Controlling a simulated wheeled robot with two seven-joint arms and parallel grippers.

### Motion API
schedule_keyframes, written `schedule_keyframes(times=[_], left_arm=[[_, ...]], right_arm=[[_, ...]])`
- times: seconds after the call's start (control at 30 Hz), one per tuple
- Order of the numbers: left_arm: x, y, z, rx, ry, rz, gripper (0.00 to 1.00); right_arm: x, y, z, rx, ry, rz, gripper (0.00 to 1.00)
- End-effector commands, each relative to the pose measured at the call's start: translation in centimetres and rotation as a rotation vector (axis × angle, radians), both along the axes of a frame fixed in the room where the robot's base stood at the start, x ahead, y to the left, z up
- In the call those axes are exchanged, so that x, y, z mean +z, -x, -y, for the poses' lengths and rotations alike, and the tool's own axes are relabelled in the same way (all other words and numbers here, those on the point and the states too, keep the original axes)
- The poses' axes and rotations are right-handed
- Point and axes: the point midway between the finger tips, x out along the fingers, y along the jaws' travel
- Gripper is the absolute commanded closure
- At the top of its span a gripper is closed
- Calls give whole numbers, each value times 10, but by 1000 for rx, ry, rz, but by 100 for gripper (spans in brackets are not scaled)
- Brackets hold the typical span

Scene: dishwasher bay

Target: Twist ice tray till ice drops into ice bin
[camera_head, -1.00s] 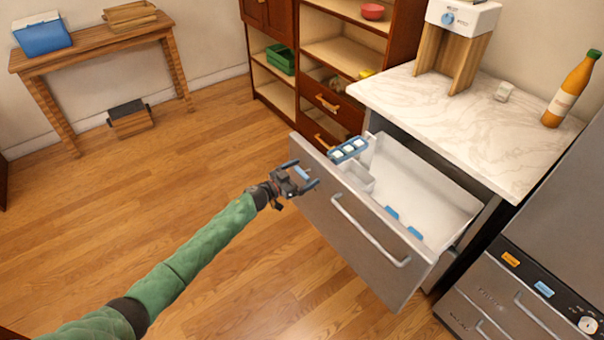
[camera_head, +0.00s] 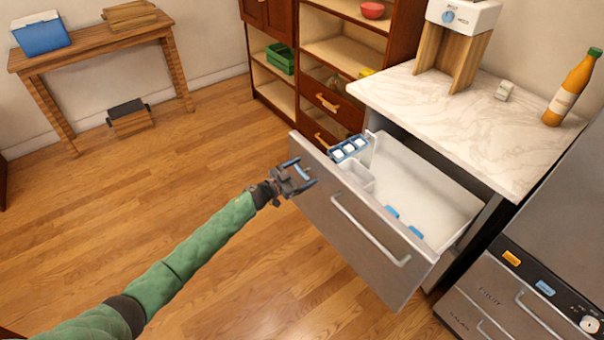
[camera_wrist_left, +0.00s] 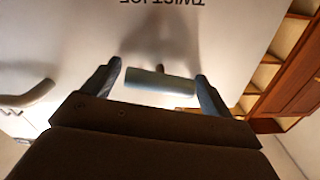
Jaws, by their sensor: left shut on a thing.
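The blue ice tray (camera_head: 333,157) with white ice cubes in it sits at the left end of the open drawer, behind the drawer front. Upside-down lettering that reads "TWIST ICE" shows on the drawer front there. My right gripper is not in view.
The steel drawer front (camera_head: 360,235) has a long bar handle (camera_head: 370,230). Small blue items (camera_head: 403,221) lie in the white drawer (camera_head: 430,195). A marble counter (camera_head: 450,125) is behind, with a bottle (camera_head: 572,88).

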Motion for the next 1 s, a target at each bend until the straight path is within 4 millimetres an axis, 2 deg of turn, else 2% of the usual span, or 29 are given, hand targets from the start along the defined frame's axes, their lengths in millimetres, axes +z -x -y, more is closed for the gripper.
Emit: schedule_keyframes(times=[0.2,0.6,0.83,1.0], left_arm=[[-1,0,0,0,-64,88,38],[-1,0,0,0,-182,251,38],[-2,0,0,0,-250,344,38],[-2,1,0,-1,-300,412,38]], right_arm=[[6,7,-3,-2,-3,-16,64],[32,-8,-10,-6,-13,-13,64],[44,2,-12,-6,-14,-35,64],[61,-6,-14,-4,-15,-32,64]])
